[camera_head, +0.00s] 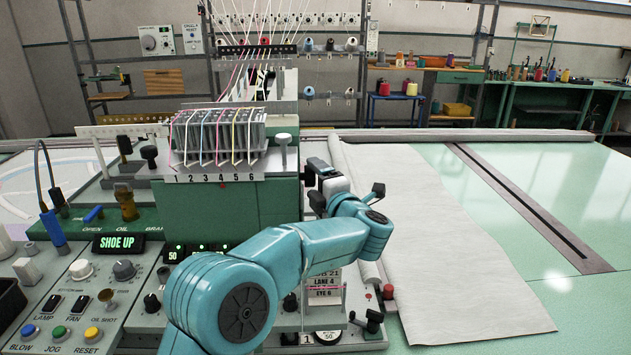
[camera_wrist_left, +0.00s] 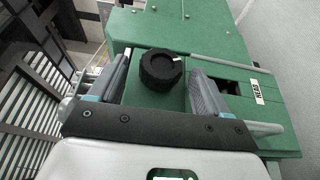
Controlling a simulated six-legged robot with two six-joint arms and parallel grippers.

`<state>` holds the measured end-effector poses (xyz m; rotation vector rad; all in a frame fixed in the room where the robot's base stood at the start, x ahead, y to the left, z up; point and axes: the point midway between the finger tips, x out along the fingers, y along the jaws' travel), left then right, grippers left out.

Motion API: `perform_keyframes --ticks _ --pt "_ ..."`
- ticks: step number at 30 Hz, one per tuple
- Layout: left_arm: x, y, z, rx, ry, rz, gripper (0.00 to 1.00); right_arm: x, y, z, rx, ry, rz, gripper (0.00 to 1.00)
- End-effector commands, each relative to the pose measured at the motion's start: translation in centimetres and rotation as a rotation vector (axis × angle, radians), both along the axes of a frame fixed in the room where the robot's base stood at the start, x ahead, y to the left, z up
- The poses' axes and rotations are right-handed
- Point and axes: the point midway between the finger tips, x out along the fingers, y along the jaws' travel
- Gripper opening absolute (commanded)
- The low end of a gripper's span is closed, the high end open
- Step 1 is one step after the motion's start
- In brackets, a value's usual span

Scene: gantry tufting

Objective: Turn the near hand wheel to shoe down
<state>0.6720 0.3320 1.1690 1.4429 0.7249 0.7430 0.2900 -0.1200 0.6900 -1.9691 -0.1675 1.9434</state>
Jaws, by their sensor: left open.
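In the left wrist view a round black ribbed knob (camera_wrist_left: 161,70) with a white mark sits on a green housing (camera_wrist_left: 200,35); it looks like the hand wheel. My left gripper (camera_wrist_left: 160,78) is open, with one finger on each side of the knob and gaps between. In the head view my left gripper (camera_head: 324,182) is at the right side of the green machine head (camera_head: 235,210); the knob there is hidden or cannot be made out. A display (camera_head: 117,242) reads SHOE UP. My right gripper is not in view.
A control panel (camera_head: 75,300) with knobs and buttons stands at the left. Several numbered yarn guides (camera_head: 215,140) top the machine head. Pale cloth (camera_head: 435,220) lies on the green table (camera_head: 545,190) at the right.

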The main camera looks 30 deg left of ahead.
Motion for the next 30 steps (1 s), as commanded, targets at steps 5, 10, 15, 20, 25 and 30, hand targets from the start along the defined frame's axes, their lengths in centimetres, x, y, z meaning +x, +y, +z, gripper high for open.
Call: perform_keyframes --ticks 5,10,15,20,25,30 --pt "-2.1 -3.1 -0.3 0.000 -0.001 -0.006 0.77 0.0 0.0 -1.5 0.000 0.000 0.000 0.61" --pt "-4.8 -6.9 -0.4 0.001 -0.001 -0.007 0.77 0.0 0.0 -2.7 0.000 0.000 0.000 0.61" --pt "-7.2 -10.1 -0.4 0.000 -0.001 -0.005 0.77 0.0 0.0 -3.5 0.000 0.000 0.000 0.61" --pt "-8.6 -12.0 -0.3 0.001 -0.001 -0.003 0.77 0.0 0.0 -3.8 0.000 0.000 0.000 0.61" --pt "-9.2 -12.7 -0.2 0.001 -0.001 -0.002 0.77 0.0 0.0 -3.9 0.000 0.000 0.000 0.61" --pt "-9.2 -12.7 -0.2 0.001 0.000 -0.001 0.77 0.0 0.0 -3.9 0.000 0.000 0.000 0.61"
